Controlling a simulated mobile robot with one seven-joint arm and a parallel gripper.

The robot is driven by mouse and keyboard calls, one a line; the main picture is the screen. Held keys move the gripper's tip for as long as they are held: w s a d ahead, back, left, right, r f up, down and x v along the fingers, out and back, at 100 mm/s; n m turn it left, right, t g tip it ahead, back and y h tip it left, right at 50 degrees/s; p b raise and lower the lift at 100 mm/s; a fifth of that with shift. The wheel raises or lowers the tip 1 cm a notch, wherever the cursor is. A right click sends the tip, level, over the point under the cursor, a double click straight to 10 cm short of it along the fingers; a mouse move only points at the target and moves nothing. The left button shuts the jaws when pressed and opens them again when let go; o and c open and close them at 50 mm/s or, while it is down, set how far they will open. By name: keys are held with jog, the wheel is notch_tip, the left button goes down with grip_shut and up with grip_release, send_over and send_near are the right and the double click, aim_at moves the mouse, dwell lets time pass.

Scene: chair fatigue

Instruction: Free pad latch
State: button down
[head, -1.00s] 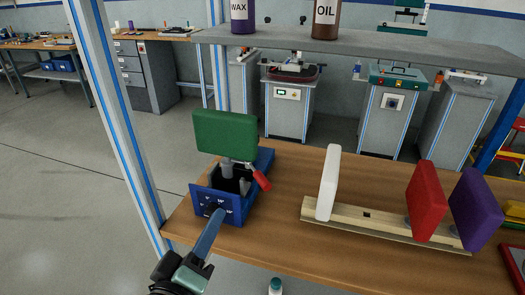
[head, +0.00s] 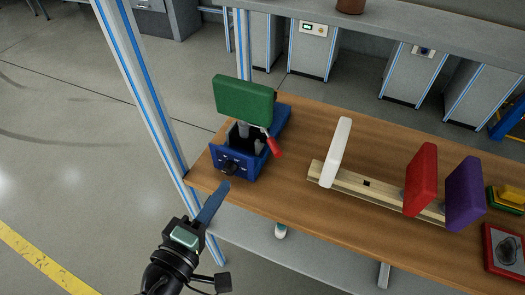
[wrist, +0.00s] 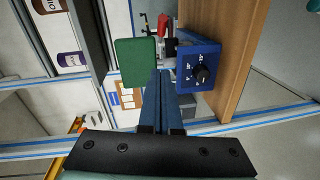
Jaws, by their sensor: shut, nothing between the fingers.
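A green pad (head: 243,100) stands upright on a post of a blue machine (head: 238,162) at the left end of the workbench. A red-handled lever (head: 272,143), possibly the latch, sticks out below the pad on its right side. The machine's front has a black dial, clearer in the wrist view (wrist: 202,74). The green pad also shows in the wrist view (wrist: 136,61), left of the machine's front. My gripper (head: 223,188) has long blue fingers, shut and empty. It is in front of the machine's dial face, apart from it. In the wrist view the fingers (wrist: 160,78) point between pad and dial.
A wooden rail (head: 375,193) on the workbench (head: 300,135) carries a white pad (head: 337,152), a red pad (head: 421,179) and a purple pad (head: 464,194). A metal post (head: 150,100) stands left of the bench.

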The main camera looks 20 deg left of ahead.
jog(key=p, duration=0.2)
send_near(269, 144)
jog(key=w+a, duration=0.3)
jog(key=shift+w+d+f+p, duration=0.2)
jog(key=shift+w+d+p, duration=0.15)
jog(key=shift+w+d, duration=0.4)
jog(key=shift+w+d+f+p, duration=0.25)
jog(key=shift+w+d+p, duration=0.1)
jog(key=shift+w+d, duration=0.35)
jog(key=shift+d, duration=0.15)
